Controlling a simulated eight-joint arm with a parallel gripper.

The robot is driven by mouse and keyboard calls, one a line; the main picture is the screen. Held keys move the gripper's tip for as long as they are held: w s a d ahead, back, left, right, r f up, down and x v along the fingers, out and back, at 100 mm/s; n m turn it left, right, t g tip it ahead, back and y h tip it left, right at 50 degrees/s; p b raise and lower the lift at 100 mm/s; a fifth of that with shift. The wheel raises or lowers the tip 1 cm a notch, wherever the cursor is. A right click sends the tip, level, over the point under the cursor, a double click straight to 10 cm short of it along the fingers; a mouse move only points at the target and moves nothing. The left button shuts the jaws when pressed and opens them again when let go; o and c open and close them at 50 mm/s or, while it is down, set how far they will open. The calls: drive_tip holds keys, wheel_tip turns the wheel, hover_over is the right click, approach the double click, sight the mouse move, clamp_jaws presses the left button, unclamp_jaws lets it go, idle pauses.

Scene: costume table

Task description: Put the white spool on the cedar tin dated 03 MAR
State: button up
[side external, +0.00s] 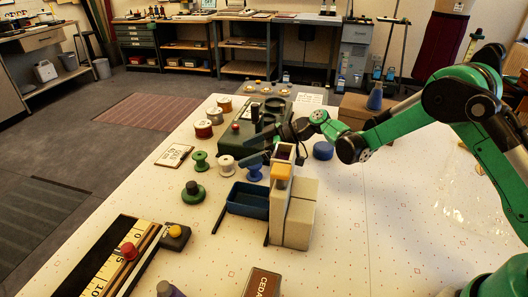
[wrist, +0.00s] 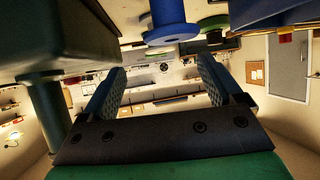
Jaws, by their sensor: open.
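The white spool (side external: 225,165) stands upright on the table in the side view, between a green spool (side external: 200,162) and a blue spool (side external: 253,173). I cannot make it out in the wrist view. A brown tin (side external: 262,284) lettered "CEDA" is cut off by the bottom edge of the side view; no date on it is readable. My gripper (side external: 246,151) is close to the spool row, right of and a little above the white spool in the picture. Its two fingers (wrist: 158,88) stand apart and empty in the wrist view.
A dark green machine (side external: 243,132) is behind. Wire spools (side external: 204,129) stand at the back left. A green knobbed piece (side external: 193,193) sits in front. The right tabletop is largely clear.

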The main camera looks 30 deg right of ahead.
sight(226, 159)
drive_tip(key=a+m+g+h, duration=0.1)
drive_tip(key=a+f+m+g+h, duration=0.1)
drive_tip(key=m, duration=0.1)
drive_tip(key=shift+w+a+f+h, duration=0.1)
drive_tip(key=shift+w+a+h, duration=0.05)
drive_tip(key=shift+a+h, duration=0.25)
drive_tip(key=shift+a+m+g+h, duration=0.3)
drive_tip(key=shift+a+m+h, duration=0.05)
drive_tip(key=shift+m+h, duration=0.45)
drive_tip(key=shift+w+a+m+h, duration=0.1)
drive_tip(key=shift+a+m+h, duration=0.2)
drive_tip(key=shift+m+h, duration=0.4)
drive_tip(key=shift+a+r+m+h, duration=0.15)
drive_tip(key=shift+r+m+h, duration=0.25)
drive_tip(key=shift+m+h, duration=0.25)
drive_tip(key=shift+w+a+r+m+h, duration=0.15)
drive_tip(key=shift+r+m+h, duration=0.35)
drive_tip(key=shift+m, duration=0.25)
drive_tip(key=shift+w+a+r+m+h, duration=0.15)
drive_tip(key=shift+r+m+h, duration=0.65)
drive_tip(key=shift+m+h, duration=0.25)
drive_tip(key=shift+x, duration=2.7)
drive_tip(key=shift+w, duration=0.1)
